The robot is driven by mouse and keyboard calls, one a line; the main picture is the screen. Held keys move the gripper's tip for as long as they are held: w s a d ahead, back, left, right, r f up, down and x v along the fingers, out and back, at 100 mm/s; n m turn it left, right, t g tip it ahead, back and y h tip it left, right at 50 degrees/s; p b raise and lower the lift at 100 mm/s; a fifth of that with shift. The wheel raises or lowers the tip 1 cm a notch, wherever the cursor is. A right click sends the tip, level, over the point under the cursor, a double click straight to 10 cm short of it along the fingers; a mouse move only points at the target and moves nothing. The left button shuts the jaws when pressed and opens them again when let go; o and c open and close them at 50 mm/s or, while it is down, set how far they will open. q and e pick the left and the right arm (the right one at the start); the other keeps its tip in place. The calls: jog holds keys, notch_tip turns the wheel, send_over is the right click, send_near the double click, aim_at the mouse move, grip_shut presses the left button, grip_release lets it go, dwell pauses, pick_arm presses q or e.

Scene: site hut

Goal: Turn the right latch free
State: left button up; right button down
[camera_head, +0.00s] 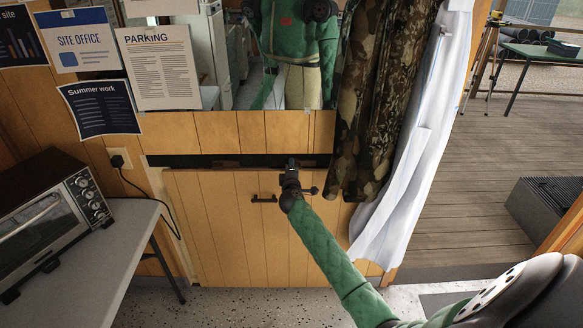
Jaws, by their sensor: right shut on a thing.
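A wooden panel (222,228) of upright boards is set low in the wall, with a dark gap (180,161) along its top edge. A small dark handle (264,199) is on its face. My right gripper (291,166) is at the panel's top edge, right of the handle, and is shut on the right latch. The latch is mostly hidden by the gripper, so I cannot tell its angle. My left gripper is not in view.
A mirror (225,60) above shows a reflection of my green body. A camouflage garment (375,100) and a white cloth (420,130) hang close on the right. A toaster oven (55,215) stands on a table (125,240) at left. Speckled floor in front is clear.

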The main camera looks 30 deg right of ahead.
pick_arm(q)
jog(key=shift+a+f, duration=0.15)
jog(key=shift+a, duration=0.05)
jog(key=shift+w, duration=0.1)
pick_arm(e)
jog(key=c, duration=1.5)
grip_release()
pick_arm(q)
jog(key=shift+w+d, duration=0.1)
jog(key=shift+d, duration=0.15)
